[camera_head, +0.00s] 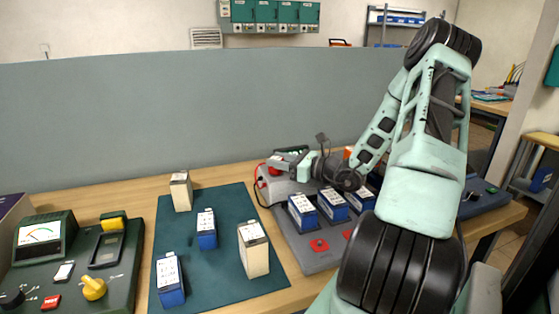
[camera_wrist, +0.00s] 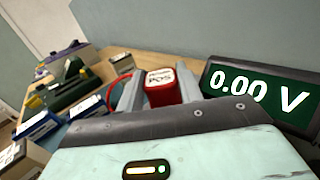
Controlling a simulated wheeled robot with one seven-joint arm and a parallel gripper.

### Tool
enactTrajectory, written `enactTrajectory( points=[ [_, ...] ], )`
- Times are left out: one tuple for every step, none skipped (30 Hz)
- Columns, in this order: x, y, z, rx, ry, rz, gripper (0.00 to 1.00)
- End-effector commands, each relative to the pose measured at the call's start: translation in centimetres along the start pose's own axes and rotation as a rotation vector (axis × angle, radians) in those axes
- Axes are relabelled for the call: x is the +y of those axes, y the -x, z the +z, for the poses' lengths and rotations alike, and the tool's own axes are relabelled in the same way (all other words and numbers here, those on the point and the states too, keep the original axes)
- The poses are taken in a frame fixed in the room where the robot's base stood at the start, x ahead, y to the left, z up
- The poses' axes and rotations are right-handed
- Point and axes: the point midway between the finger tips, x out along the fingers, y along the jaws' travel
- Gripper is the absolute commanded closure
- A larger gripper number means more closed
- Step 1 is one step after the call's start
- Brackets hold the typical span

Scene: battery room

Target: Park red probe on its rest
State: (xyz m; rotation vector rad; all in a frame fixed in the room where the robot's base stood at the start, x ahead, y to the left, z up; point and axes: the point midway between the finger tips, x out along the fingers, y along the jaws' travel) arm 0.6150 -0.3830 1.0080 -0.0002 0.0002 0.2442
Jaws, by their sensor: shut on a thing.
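The red probe (camera_wrist: 160,95), with a white label reading "PDS" or "POS" on top, stands between the two fingers of my gripper (camera_wrist: 160,90) in the wrist view. My gripper is shut on it. A red cable (camera_wrist: 117,88) curves beside the left finger. In the head view my gripper (camera_head: 288,162) is over the grey tester housing (camera_head: 283,188), and a bit of red shows at its tip. A dark display (camera_wrist: 258,92) reading 0.00 V is just right of the gripper in the wrist view. I cannot make out the probe's rest; the probe's lower end is hidden.
Blue batteries (camera_head: 302,212) stand in a grey base with red buttons (camera_head: 319,245), close beneath my arm. Blue and cream batteries (camera_head: 254,248) stand on a dark green mat (camera_head: 215,284). A green meter panel (camera_head: 120,275) is at left. A grey partition (camera_head: 180,120) rises behind the table.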

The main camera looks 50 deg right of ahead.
Motion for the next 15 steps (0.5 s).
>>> enactTrajectory(
  points=[
    [0.0, -0.01, -0.16, 0.0, 0.0, 0.0, 0.91],
    [0.0, -0.01, -0.22, 0.0, 0.0, 0.0, 0.91],
    [0.0, -0.01, -0.29, 0.0, 0.0, 0.0, 0.91],
    [0.0, -0.01, -0.35, 0.0, 0.0, 0.0, 0.91],
    [0.0, -0.01, -0.34, 0.0, 0.0, 0.0, 0.61],
    [0.0, -0.01, -0.29, 0.0, 0.0, 0.0, 0.55],
    [0.0, 0.0, -0.29, 0.0, 0.0, 0.0, 0.55],
    [0.0, 0.0, -0.29, 0.0, 0.0, 0.0, 0.55],
    [0.0, 0.0, -0.29, 0.0, 0.0, 0.0, 0.55],
    [0.0, 0.0, -0.29, 0.0, 0.0, 0.0, 0.55],
    [0.0, 0.0, -0.29, 0.0, 0.0, 0.0, 0.55],
    [0.0, 0.0, -0.29, 0.0, 0.0, 0.0, 0.55],
    [0.0, 0.01, -0.3, 0.0, 0.0, 0.0, 0.55],
    [-0.01, 0.04, -0.29, 0.0, 0.0, 0.0, 0.55],
    [-0.02, 0.13, -0.28, 0.001, 0.0, -0.001, 0.55]
  ],
)
